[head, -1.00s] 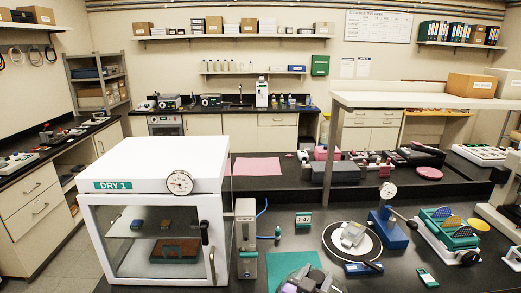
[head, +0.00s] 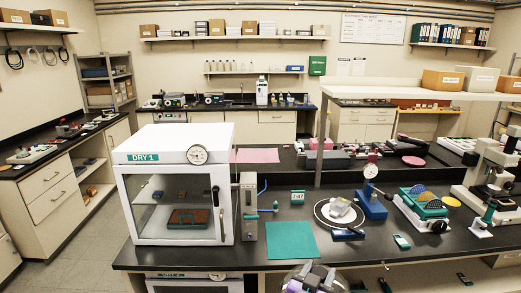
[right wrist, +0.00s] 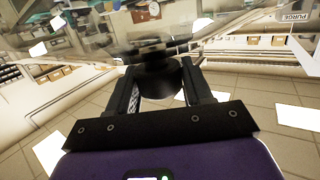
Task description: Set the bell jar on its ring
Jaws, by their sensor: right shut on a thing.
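My right gripper (head: 316,274) is at the bottom of the head view, in front of the bench's front edge. In the right wrist view its fingers (right wrist: 162,90) are shut on a black knob (right wrist: 160,78). The knob seems to belong to the clear bell jar, whose glass is hard to make out; a faint round outline surrounds the gripper in the head view. The ring (head: 321,221) lies on the bench, a round dark plate with a pale rim, with a whitish block (head: 341,208) on it. The gripper is apart from the ring, nearer to me. My left gripper is not in view.
A dial gauge on a blue stand (head: 371,202) stands close right of the ring. A small blue device (head: 347,234) lies at its front. A teal mat (head: 291,240) and the DRY 1 cabinet (head: 177,190) are to the left. A white shelf (head: 400,92) overhangs behind.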

